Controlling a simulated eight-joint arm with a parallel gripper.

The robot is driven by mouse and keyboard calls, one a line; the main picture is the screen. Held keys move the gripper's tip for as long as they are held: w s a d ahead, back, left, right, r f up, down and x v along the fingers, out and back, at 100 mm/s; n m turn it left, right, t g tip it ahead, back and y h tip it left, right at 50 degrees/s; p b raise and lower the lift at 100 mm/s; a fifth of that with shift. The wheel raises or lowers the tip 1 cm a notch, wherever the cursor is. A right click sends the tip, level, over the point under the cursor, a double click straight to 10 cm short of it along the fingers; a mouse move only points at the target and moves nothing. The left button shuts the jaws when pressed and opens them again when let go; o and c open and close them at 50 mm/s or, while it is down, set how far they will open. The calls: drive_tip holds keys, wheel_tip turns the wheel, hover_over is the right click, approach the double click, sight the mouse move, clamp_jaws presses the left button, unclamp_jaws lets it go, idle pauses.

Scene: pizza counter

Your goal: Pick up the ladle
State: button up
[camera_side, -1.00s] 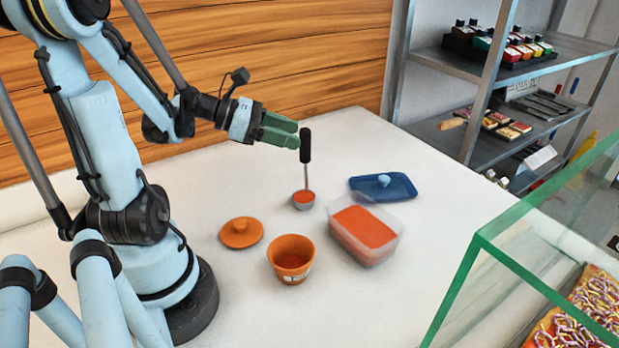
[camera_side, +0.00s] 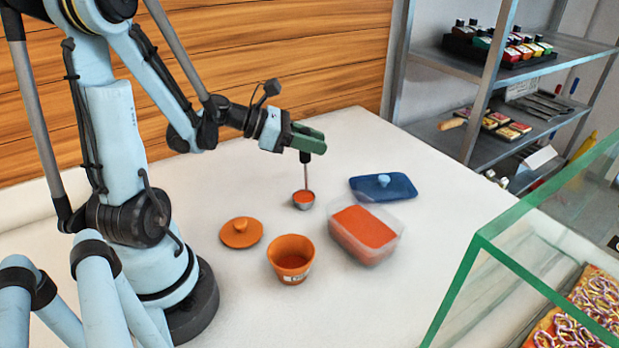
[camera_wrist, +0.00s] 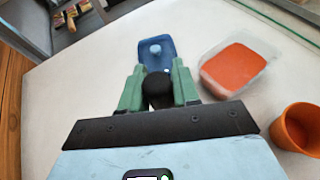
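The ladle stands upright on the white counter, its small bowl (camera_side: 303,198) holding red-orange sauce. Most of its black handle is hidden by my gripper (camera_side: 318,140) in the side view, with the lower end showing below the green fingers. In the wrist view the top of the black handle (camera_wrist: 157,86) lies between the two green fingers of my gripper (camera_wrist: 158,80). The fingers are apart, one on each side of the handle, and do not appear closed on it.
A clear tub of red sauce (camera_side: 341,242) and a blue lid (camera_side: 383,187) are right of the ladle. An orange pot (camera_side: 290,271) and its lid (camera_side: 241,232) are nearer the front. A green-edged glass case (camera_side: 482,240) stands at right; shelves (camera_side: 455,136) are behind.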

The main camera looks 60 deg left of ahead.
clamp_jaws()
drive_tip(key=shift+r, duration=0.25)
drive_tip(key=s+d+r, duration=0.2)
drive_tip(key=d+r, duration=0.8)
drive_tip(key=d, duration=0.1)
drive_tip(key=shift+s+r, duration=0.15)
drive_tip(key=shift+s, duration=0.1)
idle(1.7)
drive_tip(key=shift+s+d+r, duration=0.1)
drive_tip(key=shift+d+r, duration=0.05)
drive_tip(key=shift+d, duration=0.05)
